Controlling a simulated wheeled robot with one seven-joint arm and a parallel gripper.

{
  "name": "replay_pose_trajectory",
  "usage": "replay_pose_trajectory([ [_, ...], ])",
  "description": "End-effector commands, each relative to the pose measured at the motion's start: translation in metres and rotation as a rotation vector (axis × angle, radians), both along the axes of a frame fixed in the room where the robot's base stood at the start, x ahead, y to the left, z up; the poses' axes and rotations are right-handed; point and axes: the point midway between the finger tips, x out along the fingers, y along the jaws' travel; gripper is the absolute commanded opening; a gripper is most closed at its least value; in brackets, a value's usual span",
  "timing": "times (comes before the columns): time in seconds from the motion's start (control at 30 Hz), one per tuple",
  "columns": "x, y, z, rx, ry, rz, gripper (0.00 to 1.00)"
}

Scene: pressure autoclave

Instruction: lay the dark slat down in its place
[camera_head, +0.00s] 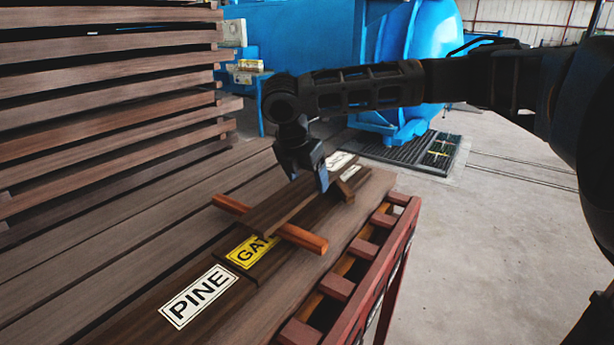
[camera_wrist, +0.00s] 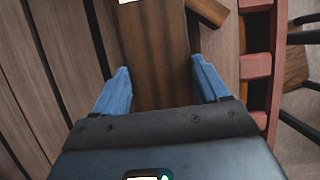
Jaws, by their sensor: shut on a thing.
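The dark slat (camera_head: 272,212) is a brown board in the middle of the head view, crossing over an orange-red stick (camera_head: 305,238). My gripper (camera_head: 308,182) points down at its far part and is shut on it. In the wrist view the slat (camera_wrist: 154,50) runs lengthwise between the two blue fingers of my gripper (camera_wrist: 160,68). I cannot tell whether the slat touches the stick. A yellow label (camera_head: 247,253) starting "GAT" lies just beyond the slat's near end, partly covered. Where the fingers meet the slat's edges is partly hidden.
A white "PINE" label (camera_head: 199,296) lies nearer on the boards. Another stick (camera_head: 345,190) lies by my gripper. A red slotted frame (camera_head: 340,287) edges the right side. Stacked planks (camera_head: 110,100) stand left, and a blue vessel (camera_head: 430,40) stands behind. The floor at right is clear.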

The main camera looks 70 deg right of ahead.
Motion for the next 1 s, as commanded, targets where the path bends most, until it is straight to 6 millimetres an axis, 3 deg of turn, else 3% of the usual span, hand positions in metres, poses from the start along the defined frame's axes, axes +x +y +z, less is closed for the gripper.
replay_pose_trajectory([
  [0.6, 0.0, 0.0, -0.011, -0.001, 0.0, 0.0, 0.25],
  [0.63, 0.0, 0.0, -0.012, 0.0, 0.001, 0.0, 0.77],
  [0.87, 0.0, 0.0, -0.012, 0.0, 0.001, 0.0, 0.99],
  [1.0, 0.0, 0.0, -0.012, 0.0, 0.001, 0.0, 1.0],
])
